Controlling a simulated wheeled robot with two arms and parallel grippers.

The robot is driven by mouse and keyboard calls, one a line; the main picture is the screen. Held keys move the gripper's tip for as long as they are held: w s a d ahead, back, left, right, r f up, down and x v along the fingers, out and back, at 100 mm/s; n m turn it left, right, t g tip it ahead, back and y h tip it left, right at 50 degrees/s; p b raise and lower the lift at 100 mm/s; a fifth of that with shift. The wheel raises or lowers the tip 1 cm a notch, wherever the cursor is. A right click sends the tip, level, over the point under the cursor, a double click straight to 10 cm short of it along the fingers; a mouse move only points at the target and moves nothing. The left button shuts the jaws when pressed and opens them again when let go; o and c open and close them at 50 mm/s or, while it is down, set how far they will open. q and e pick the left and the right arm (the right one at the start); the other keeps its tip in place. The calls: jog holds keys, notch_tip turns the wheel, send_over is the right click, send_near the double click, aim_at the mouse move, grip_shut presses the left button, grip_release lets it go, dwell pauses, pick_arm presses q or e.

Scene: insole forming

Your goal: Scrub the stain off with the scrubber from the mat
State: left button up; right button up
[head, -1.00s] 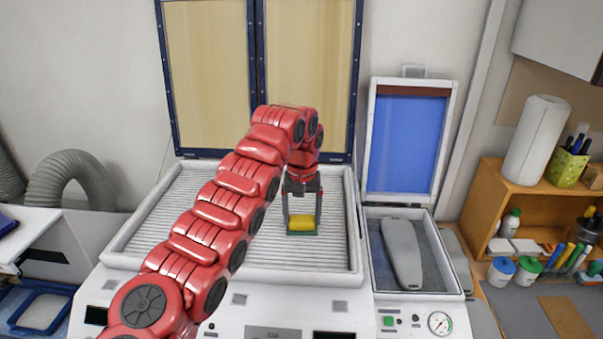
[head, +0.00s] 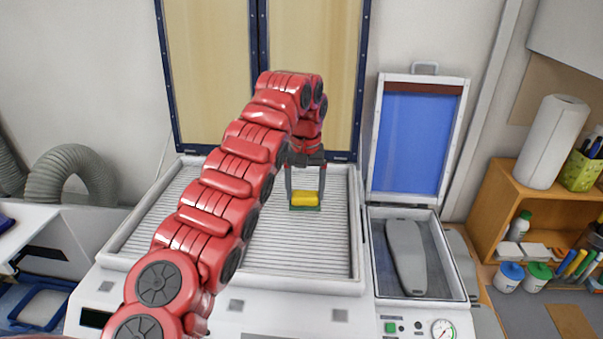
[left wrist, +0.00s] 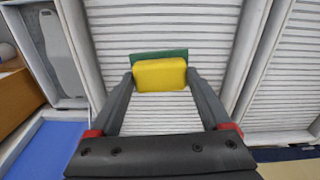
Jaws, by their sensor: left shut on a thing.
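The scrubber (head: 305,199) is a yellow block with a green layer on its far, lower side. My left gripper (head: 305,195) is shut on it, with one finger at each side, over the ribbed bed of the machine. The left wrist view shows the yellow scrubber (left wrist: 160,74) between my left gripper's fingertips (left wrist: 160,80), with the green layer behind it. I cannot tell whether the scrubber touches the bed. No stain shows clearly in either view; the scrubber and arm hide part of the bed. I do not see my right gripper.
The ribbed bed (head: 290,255) has a raised white rim. A framed lid (head: 312,60) stands open behind it. At right, a smaller tray holds a grey insole form (head: 406,255) below an open blue lid (head: 412,140). A wooden shelf (head: 530,215) stands farther right.

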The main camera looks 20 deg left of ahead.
pick_arm(q)
jog(key=shift+w+r+p, duration=0.2)
jog(key=shift+r+p, duration=0.3)
jog(key=shift+r, duration=0.15)
jog(key=shift+w+r+p, duration=0.2)
jog(key=shift+r+p, duration=0.3)
jog(key=shift+r, duration=0.4)
jog(key=shift+s+r+p, duration=0.1)
jog(key=shift+r+p, duration=0.1)
jog(key=shift+p, duration=0.2)
jog(key=shift+s, duration=0.15)
jog(key=shift+w+f, duration=0.1)
jog(key=shift+w, duration=0.1)
jog(key=shift+s, duration=0.15)
